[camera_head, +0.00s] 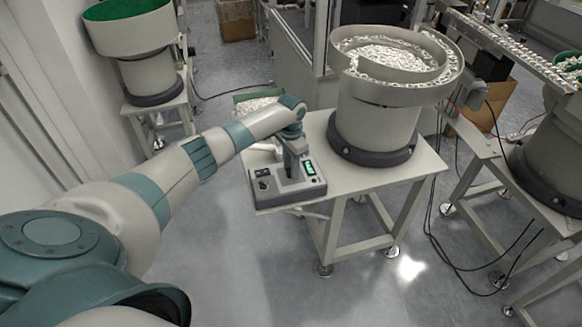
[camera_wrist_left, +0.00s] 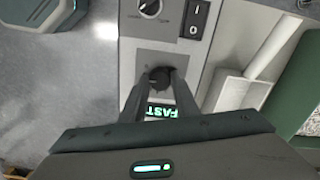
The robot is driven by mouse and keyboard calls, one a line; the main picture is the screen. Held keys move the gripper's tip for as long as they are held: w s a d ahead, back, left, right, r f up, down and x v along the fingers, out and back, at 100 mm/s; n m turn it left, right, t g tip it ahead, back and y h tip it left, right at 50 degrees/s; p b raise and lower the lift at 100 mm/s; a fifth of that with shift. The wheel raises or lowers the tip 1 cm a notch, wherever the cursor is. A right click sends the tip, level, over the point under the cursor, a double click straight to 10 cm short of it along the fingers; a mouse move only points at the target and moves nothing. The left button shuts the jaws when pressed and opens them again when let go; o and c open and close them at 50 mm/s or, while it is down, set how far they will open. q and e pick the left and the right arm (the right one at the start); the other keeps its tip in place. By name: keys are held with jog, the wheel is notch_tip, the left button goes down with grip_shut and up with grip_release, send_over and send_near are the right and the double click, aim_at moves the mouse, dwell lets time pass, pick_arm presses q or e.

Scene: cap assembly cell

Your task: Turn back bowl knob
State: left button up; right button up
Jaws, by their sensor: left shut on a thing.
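In the head view my left arm reaches to a grey control box (camera_head: 288,190) on the front left of a table. In the left wrist view my left gripper (camera_wrist_left: 160,78) is shut on a dark round knob (camera_wrist_left: 158,74) on the box's panel. A lit green display reading FAST (camera_wrist_left: 162,111) is partly hidden by my fingers. A second knob (camera_wrist_left: 150,7) and a black rocker switch (camera_wrist_left: 195,20) sit farther along the panel. In the head view the display (camera_head: 310,168) glows green, and the held knob is hidden by the gripper. My right gripper does not show.
A large feeder bowl (camera_head: 372,125) full of light parts stands on the same table (camera_head: 425,160), behind and right of the box. A green bin (camera_head: 250,94) lies behind my wrist. Another bowl with a green inside (camera_head: 140,50) stands at far left. Cables hang at right.

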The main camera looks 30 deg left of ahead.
pick_arm(q)
jog(key=shift+w+m, duration=0.1)
jog(key=shift+m, duration=0.4)
jog(key=shift+r, duration=0.1)
jog(key=o, duration=1.1)
jog(key=shift+c, duration=0.2)
notch_tip(320, 180, up, 17)
jog(key=b, duration=0.3)
jog(key=shift+r+b, duration=0.2)
jog(key=shift+b, duration=0.1)
jog(key=shift+f, duration=0.1)
